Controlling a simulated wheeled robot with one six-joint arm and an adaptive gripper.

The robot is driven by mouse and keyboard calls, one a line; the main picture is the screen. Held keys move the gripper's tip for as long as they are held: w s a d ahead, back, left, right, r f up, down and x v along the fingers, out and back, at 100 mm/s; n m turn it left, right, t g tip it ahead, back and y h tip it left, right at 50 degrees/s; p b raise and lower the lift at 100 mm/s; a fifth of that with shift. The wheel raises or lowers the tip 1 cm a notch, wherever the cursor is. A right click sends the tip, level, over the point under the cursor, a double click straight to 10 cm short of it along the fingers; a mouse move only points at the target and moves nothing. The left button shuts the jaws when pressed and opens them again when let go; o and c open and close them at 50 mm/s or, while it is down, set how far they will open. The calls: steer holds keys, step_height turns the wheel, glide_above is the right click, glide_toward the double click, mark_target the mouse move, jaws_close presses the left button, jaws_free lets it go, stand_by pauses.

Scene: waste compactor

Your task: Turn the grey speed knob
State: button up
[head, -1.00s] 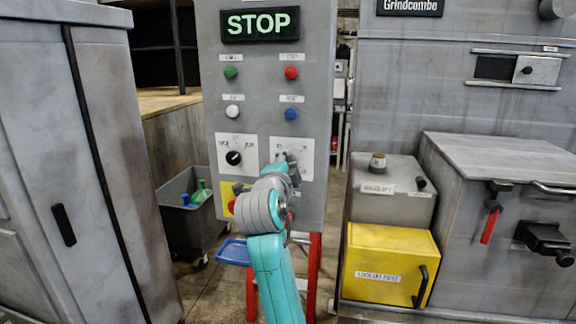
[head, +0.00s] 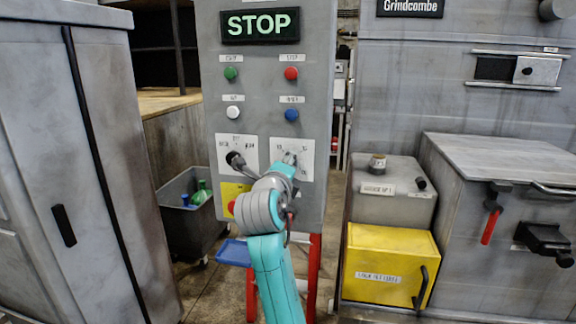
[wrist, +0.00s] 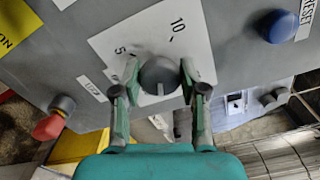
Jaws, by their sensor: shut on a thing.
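The grey speed knob (wrist: 158,76) sits on a white scale plate (wrist: 140,38) marked 5 and 10. A pale line shows on the knob's lower part in the wrist view. My gripper (wrist: 160,73) has one finger on each side of the knob and is shut on it. In the head view my gripper (head: 290,160) is at the right-hand white plate (head: 304,147) of the grey control panel (head: 262,118), and it hides most of the knob.
Green (head: 230,73), red (head: 291,73), white (head: 233,112) and blue (head: 291,115) buttons sit above. A red stop button (wrist: 48,127) is near my gripper, left in the wrist view. A grey cabinet (head: 110,130) stands left, and a yellow box (head: 385,265) right.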

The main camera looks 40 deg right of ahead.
steer(key=shift+f, duration=0.1)
stand_by(0.4)
steer(key=o, duration=1.1)
steer(key=v, duration=1.2)
